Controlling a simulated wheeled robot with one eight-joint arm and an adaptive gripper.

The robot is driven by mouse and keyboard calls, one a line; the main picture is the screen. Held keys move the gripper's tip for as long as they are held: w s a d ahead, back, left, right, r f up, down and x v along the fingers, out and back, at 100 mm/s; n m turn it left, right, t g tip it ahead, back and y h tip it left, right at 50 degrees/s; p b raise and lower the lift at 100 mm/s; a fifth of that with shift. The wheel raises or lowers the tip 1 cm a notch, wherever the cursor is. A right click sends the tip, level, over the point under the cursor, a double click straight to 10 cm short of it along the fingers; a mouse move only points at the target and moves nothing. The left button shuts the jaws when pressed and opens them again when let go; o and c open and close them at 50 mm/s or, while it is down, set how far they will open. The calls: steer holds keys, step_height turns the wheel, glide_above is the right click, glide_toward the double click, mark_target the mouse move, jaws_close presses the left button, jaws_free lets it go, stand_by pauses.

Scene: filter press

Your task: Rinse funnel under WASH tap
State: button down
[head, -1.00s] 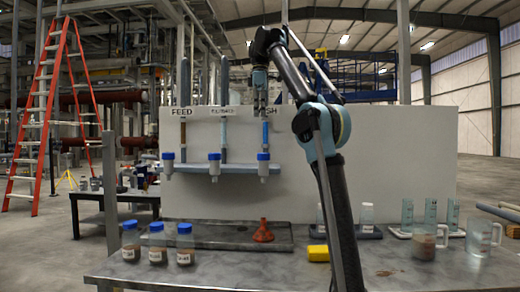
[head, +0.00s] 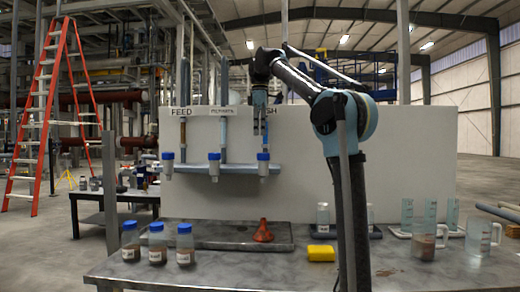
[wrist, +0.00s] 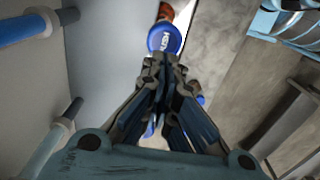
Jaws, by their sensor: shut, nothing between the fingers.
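The red-orange funnel (head: 263,231) stands on the grey tray (head: 215,236) on the bench, with its narrow end up. The WASH label (head: 276,112) is partly hidden by my gripper (head: 260,131), which hangs in front of the WASH pipe.
Several lidded sample jars (head: 157,240) stand at the bench's left front. A yellow sponge-like block (head: 321,253) lies right of the tray. Cylinders and beakers (head: 424,241) stand at the right.

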steer(key=shift+f, duration=3.25)
steer(key=shift+f, duration=0.9)
steer(key=shift+s, duration=0.15)
step_height(320, 180, up, 14)
